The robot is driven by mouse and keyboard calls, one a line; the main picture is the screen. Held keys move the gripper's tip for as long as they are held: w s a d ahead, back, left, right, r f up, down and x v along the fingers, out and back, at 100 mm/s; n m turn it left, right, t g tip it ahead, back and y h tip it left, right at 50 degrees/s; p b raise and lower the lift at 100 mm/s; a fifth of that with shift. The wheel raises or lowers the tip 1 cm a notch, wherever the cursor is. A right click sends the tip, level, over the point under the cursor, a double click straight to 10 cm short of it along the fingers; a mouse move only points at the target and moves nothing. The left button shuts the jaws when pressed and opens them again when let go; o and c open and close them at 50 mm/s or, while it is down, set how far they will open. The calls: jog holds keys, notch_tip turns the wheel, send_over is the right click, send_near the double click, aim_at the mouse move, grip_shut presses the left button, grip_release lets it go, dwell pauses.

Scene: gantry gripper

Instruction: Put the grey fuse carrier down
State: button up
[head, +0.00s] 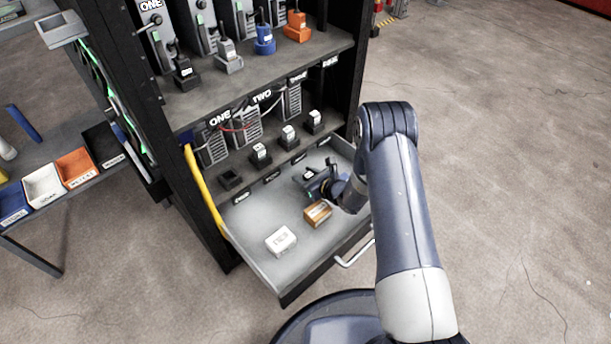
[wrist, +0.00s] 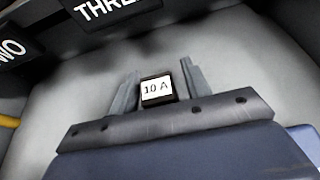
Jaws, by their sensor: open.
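A small dark fuse carrier with a white "10 A" label (wrist: 157,90) shows in the wrist view between my fingers, against the pale floor of the drawer. My gripper (wrist: 160,80) is open, with one finger on each side of the carrier. I cannot tell whether either finger touches it. In the head view my gripper (head: 320,181) is low inside the open drawer (head: 250,218), at its back right. The carrier is mostly hidden there by my gripper. Its body looks dark rather than clearly grey.
A white box (head: 281,240) and an orange-brown box (head: 317,213) lie in the drawer, the latter close to my wrist. Dark blocks with white labels (head: 261,153) stand on the ledge behind. A shelf (head: 255,82) overhangs. The drawer's left floor is clear.

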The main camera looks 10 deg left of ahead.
jog(key=shift+r+p, duration=0.3)
jog(key=p+v, duration=0.3)
jog(key=v, duration=0.9)
jog(key=shift+w, duration=0.1)
dwell(0.6)
